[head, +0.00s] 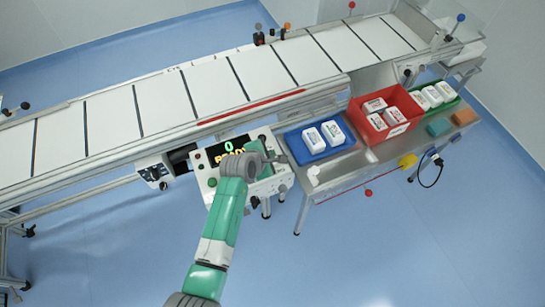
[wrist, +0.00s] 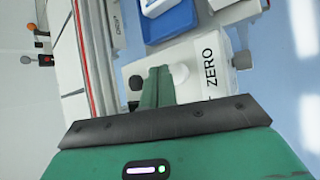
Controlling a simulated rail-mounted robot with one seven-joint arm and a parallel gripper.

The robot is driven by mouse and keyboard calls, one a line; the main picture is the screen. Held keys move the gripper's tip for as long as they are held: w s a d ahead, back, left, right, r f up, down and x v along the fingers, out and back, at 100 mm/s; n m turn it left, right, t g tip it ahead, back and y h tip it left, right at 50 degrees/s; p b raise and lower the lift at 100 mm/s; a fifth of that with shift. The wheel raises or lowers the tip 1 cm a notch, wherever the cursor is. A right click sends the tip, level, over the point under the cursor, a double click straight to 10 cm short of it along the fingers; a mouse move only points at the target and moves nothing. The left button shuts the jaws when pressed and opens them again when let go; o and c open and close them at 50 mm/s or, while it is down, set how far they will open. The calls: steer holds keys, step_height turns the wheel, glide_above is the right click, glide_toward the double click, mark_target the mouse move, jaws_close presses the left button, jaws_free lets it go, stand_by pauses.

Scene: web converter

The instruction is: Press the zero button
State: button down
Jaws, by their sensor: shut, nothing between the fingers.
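The white control panel (head: 262,188) stands in front of the conveyor, and its display (head: 227,146) reads 0 and READY. My gripper (head: 280,158) is over the panel's right part and hides much of its face in the head view. In the wrist view the green fingers (wrist: 159,85) are together, empty, and point at the panel (wrist: 217,62). A pale round button (wrist: 180,73) shows right beside the fingers, partly behind them, close to the printed word ZERO (wrist: 209,68). I cannot tell whether the fingertips touch the button or the panel.
A dark knob (wrist: 242,60) sits near the panel's edge. A side table to the right holds a blue tray (head: 318,151) with white packs, a red bin (head: 373,137) and a green tray (head: 444,104). The conveyor (head: 190,95) runs behind. The floor in front is clear.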

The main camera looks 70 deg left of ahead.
step_height(320, 180, up, 5)
steer(key=p, duration=0.4)
steer(key=shift+p, duration=0.4)
steer(key=shift+f, duration=0.1)
